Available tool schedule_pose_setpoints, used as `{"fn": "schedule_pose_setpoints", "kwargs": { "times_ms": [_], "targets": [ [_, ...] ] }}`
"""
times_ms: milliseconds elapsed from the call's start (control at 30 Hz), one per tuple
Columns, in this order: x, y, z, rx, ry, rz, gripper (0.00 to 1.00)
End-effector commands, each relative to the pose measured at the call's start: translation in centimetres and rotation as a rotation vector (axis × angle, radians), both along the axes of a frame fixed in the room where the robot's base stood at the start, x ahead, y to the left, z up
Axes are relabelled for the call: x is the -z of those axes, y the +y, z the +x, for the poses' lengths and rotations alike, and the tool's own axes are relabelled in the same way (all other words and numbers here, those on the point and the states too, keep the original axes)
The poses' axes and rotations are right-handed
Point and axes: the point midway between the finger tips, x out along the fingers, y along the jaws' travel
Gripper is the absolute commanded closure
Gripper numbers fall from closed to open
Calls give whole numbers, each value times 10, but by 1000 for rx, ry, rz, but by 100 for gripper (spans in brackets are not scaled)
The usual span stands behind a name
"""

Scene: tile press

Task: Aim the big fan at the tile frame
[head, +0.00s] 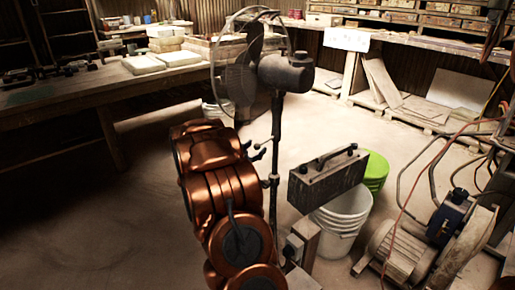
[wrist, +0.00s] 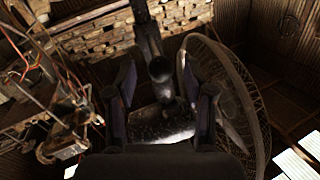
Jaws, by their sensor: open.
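The big fan (head: 287,73) stands on a dark pole in the middle of the head view, its wire cage towards the left and its dark motor housing on the right. In the wrist view its round cage (wrist: 238,90) fills the right side. My gripper (wrist: 159,75) is open, with one finger on each side of the fan's dark rounded part and pole. I cannot tell whether either finger touches it. My gripper does not show clearly in the head view, where my copper arm rises in front of the fan. I cannot make out for sure which thing is the tile frame.
A long workbench (head: 60,100) with pale slabs (head: 143,64) runs along the left. A dark metal case (head: 328,178), a white bucket (head: 342,222) and a green bucket (head: 375,170) stand right of the pole. A motor with hoses (head: 448,218) is at far right. Floor on the left is clear.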

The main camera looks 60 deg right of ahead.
Motion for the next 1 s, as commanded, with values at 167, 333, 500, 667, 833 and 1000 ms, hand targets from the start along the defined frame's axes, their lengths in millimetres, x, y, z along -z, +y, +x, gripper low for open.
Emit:
{"fn": "schedule_pose_setpoints", "kwargs": {
  "times_ms": [167,333,500,667,833,1000],
  "targets": [
    [-1,-15,1,1,0,-4,47],
    [0,-19,2,-1,0,-2,47],
    [0,-19,2,-1,0,-1,47],
    [0,-19,2,-1,0,-1,58],
    [0,-19,2,-1,0,0,76],
    [0,-19,2,-1,0,0,94]
  ]
}}
